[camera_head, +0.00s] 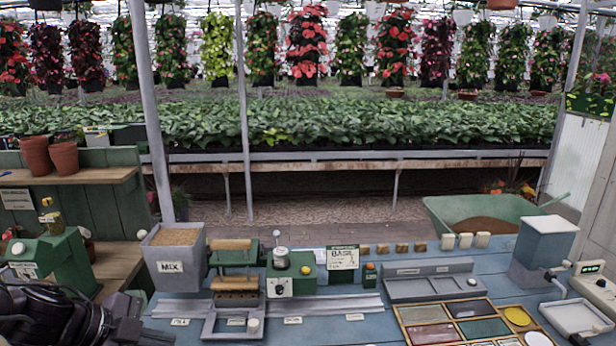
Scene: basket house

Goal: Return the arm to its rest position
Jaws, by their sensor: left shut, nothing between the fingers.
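My left arm comes in at the bottom left corner, dark and partly cut off by the frame edge. Its left gripper (140,328) is low over the left end of the blue bench (378,325). The gripper is shut with nothing in it, and it is apart from the grey MIX bin (180,284). My right gripper cannot be made out in the view.
A green machine (50,258) stands left.

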